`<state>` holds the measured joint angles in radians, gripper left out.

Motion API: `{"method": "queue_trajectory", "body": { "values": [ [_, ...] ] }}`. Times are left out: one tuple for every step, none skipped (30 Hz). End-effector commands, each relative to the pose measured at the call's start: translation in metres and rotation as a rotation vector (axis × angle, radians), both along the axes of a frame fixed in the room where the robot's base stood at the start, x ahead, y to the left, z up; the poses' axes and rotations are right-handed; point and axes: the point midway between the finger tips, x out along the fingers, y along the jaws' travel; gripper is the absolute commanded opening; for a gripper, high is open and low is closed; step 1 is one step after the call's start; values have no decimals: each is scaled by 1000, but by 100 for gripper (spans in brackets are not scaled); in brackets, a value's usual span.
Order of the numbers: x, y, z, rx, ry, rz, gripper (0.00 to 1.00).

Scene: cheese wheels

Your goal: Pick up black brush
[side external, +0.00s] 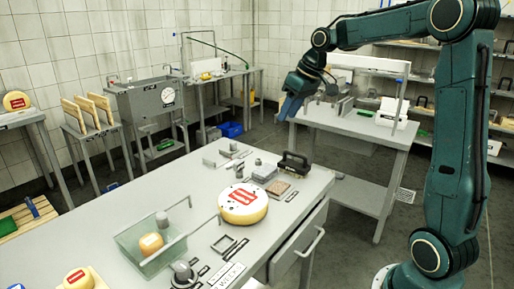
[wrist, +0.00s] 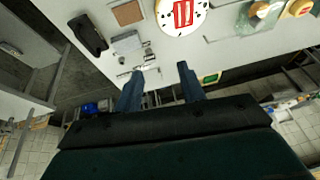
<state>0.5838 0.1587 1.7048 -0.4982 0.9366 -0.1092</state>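The black brush (side external: 292,164), a block with an arched handle, lies near the back right edge of the grey table in the side external view. In the wrist view the black brush (wrist: 88,34) is at the upper left, ahead of and to the left of my fingers. My gripper (side external: 287,112) is in the air well above the table, apart from the brush. In the wrist view my gripper (wrist: 158,70) has its two blue fingers spread with nothing between them.
The grey table (side external: 296,211) holds a cheese wheel (side external: 243,204), a brown square block (side external: 278,188), a clear bin (side external: 137,252) and several small metal tools. A second bench (side external: 345,122) stands behind. The air around my gripper looks clear.

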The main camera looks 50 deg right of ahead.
Motion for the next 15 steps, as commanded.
{"method": "queue_trajectory", "body": {
  "values": [
    [6,-16,-7,8,5,-6,40],
    [10,-24,-10,11,6,-6,40],
    [13,-35,-14,17,7,-6,40],
    [16,-44,-18,21,8,-6,40],
    [19,-52,-22,25,8,-5,40],
    [22,-64,-27,30,9,-5,40],
    [23,-72,-31,34,8,-5,40],
    [25,-81,-35,38,9,-5,40],
    [27,-93,-41,43,9,-6,40],
    [28,-101,-46,47,9,-5,40],
    [29,-111,-50,52,10,-6,40],
    [29,-122,-57,57,9,-6,40],
    [29,-131,-62,60,8,-7,40],
    [30,-140,-67,65,8,-6,40],
    [29,-151,-74,70,7,-7,40]
  ]
}}
